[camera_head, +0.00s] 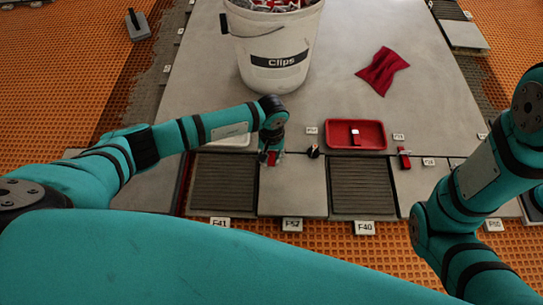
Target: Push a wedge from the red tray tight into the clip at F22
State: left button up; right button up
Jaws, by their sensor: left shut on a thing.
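My left gripper (268,157) points down at the back edge of a grey tile, left of the red tray. It is shut on a small red piece (272,158), which looks like a wedge and is mostly hidden by the fingers. I cannot tell whether it is in a clip or touches one. Another red piece (404,158) stands at the tile joint right of the tray. No label reads clearly as F22. My right gripper is out of view; only its arm shows at right.
A white bucket marked Clips (275,65) stands behind my left arm. A red cloth (382,70) lies on the slab. A small dark object (313,151) sits between gripper and tray. A ribbed mortar bed (362,187) lies in front of the tray.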

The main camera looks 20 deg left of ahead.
aim_at(271, 158)
pick_arm(q)
jog(key=shift+w+r, duration=0.1)
jog(key=shift+w, duration=0.05)
jog(key=o, duration=0.9)
notch_tip(271, 158, up, 12)
